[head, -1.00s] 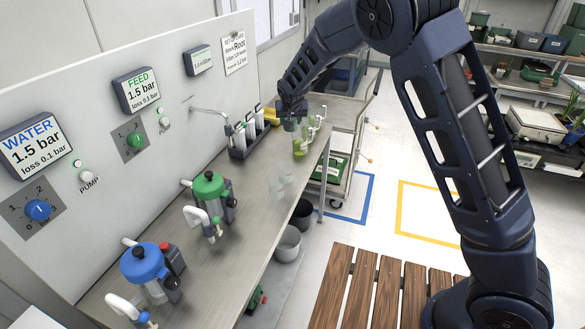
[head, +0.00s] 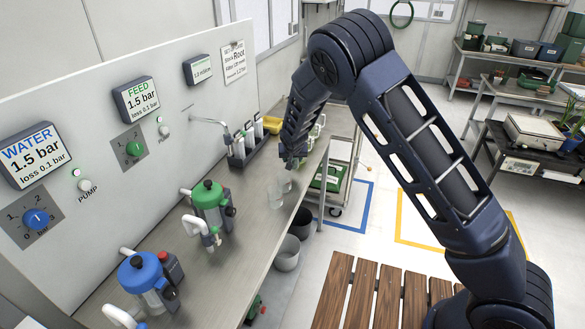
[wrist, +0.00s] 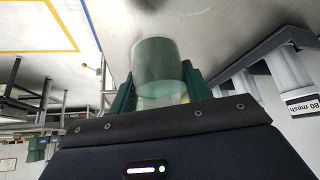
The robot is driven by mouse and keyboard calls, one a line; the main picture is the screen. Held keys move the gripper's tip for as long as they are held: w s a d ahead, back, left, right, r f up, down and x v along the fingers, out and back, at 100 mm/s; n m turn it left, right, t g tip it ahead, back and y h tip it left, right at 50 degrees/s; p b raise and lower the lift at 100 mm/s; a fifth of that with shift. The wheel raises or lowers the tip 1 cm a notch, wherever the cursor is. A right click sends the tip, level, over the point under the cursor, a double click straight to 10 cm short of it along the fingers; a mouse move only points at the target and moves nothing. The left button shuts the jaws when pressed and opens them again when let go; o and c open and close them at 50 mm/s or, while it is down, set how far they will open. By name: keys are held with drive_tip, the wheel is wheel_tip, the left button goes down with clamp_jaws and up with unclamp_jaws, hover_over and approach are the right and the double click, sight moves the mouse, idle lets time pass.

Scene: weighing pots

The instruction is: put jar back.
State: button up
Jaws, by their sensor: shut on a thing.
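My gripper (wrist: 160,84) is shut on a jar (wrist: 157,62), a cloudy, pale green-grey cylinder between its two green fingers in the wrist view. In the head view my gripper (head: 292,160) hangs over the bench near its right edge, beyond the green-topped filter housing. I cannot make out the held jar clearly there. What lies right behind the gripper is hidden by my arm.
A dark rack with white tubes (head: 238,158) stands against the panel, left of my gripper; it also shows in the wrist view (wrist: 288,70). The green filter housing (head: 210,200) and the blue one (head: 146,275) stand nearer. Grey buckets (head: 288,255) are below the bench edge.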

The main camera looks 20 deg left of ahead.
drive_tip(key=shift+f, duration=2.3)
drive_tip(key=shift+f, duration=0.1)
drive_tip(key=o, duration=1.1)
drive_tip(key=shift+s+r, duration=0.2)
drive_tip(key=shift+r, duration=0.3)
drive_tip(key=v, duration=1.1)
drive_tip(key=shift+d+r, duration=0.1)
drive_tip(key=shift+d, duration=0.05)
